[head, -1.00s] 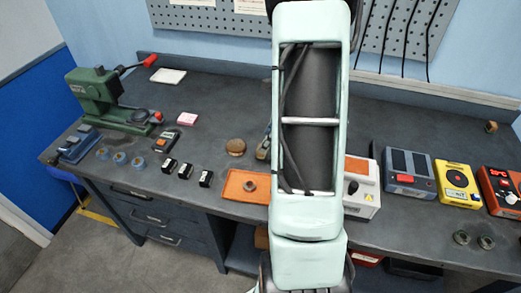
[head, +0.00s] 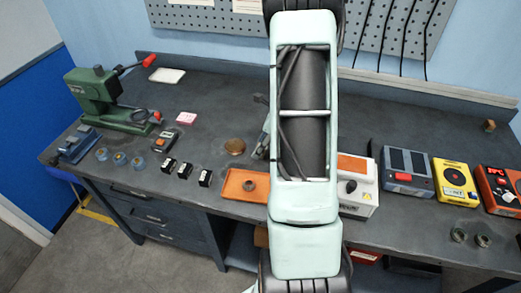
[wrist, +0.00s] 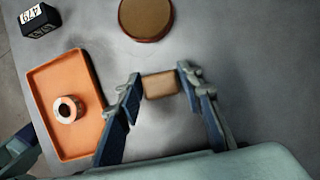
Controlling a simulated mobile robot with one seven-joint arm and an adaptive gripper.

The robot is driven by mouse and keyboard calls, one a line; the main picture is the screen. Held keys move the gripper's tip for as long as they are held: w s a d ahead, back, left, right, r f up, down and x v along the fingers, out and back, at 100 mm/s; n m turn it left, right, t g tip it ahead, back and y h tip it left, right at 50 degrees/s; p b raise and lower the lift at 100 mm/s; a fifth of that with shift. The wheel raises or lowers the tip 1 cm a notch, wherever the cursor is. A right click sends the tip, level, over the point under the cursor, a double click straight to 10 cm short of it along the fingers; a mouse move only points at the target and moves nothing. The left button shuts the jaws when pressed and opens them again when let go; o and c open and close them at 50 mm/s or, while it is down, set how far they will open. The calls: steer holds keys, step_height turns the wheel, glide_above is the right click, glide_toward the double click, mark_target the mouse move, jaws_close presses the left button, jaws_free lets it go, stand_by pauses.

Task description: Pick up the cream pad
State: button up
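The pad (wrist: 161,85), a small tan-to-cream block, sits between the two fingertips of my gripper (wrist: 160,76) in the wrist view. A fingertip meets each short side of it, and my gripper looks shut on it. A soft shadow lies on the bench near it; how far it is above the bench is hard to tell. In the head view my arm hides the pad and most of my gripper; only a grey part of my gripper shows left of the arm.
An orange tray (wrist: 40,75) with a ring (wrist: 68,110) lies left of my gripper. A round brown disc (wrist: 146,18) lies beyond it, with a black numbered block (wrist: 40,20) at upper left. The head view shows a green press (head: 95,98) and a yellow device (head: 455,182).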

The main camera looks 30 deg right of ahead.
steer(key=c, duration=0.6)
steer(key=shift+r, duration=0.1)
steer(key=shift+r, duration=0.55)
steer(key=shift+s+d+r+b, duration=0.1)
steer(key=shift+s+r+b, duration=0.2)
steer(key=shift+s+r, duration=1.85)
steer(key=shift+s+d+r+b, duration=0.1)
steer(key=shift+s+r+b, duration=0.2)
steer(key=shift+s+r, duration=1.85)
steer(key=shift+s+r+b, duration=0.3)
steer(key=shift+s+r, duration=1.25)
steer(key=shift+s, duration=1.15)
steer(key=o, duration=0.5)
steer(key=c, duration=0.4)
